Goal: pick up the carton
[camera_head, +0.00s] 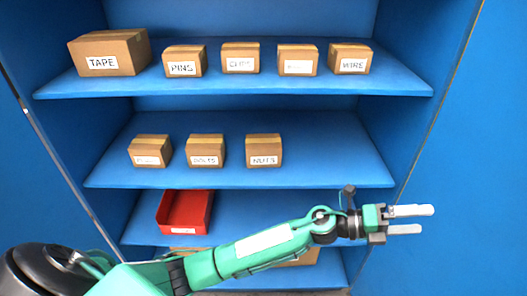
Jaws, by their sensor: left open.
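Several brown cartons with white labels stand in a blue shelf cabinet. On the top shelf are the TAPE carton (108,52), the PINS carton (184,61), one that seems to read CLIPS (240,58), one with an unreadable label (297,60) and the WIRE carton (350,59). On the second shelf are an unreadable carton (150,151), one that seems to read BOLTS (206,150) and the NUTS carton (264,150). My left gripper (428,219) is open and empty, right of and below the cartons, pointing right. My right gripper is out of view.
A red open bin (185,211) sits on the third shelf (370,199). My left arm crosses in front of the lower shelves and partly hides cartons at the bottom. The second shelf (340,165) is bare right of NUTS. Blue cabinet doors stand at both sides.

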